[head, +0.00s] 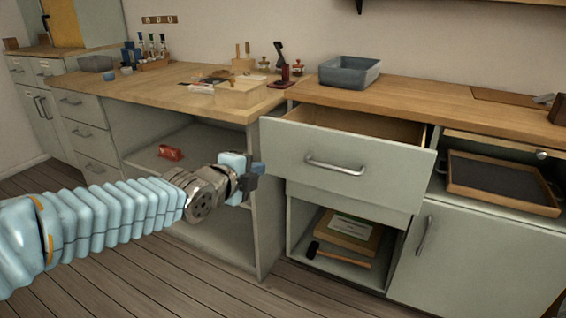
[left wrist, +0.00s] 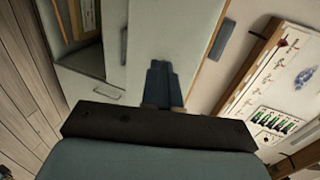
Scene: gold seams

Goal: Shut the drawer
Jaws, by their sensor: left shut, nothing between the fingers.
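The drawer (head: 345,161) is pulled out from under the right wooden counter, with its grey-green front and metal bar handle (head: 335,163) facing me. Its open wooden inside (head: 365,124) shows above the front. My left gripper (head: 258,169) is shut and empty, just left of the drawer front's left edge in the head view. In the left wrist view, the shut fingers (left wrist: 163,85) point at a pale panel (left wrist: 165,40), which appears to be the drawer front. I cannot tell whether they touch it. My right gripper is not in view.
A grey bin (head: 350,72) stands on the counter above the drawer. Below is an open shelf with a box (head: 347,232) and a mallet (head: 338,257). A tray (head: 502,180) sits at right. A red object (head: 170,153) lies on the left shelf.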

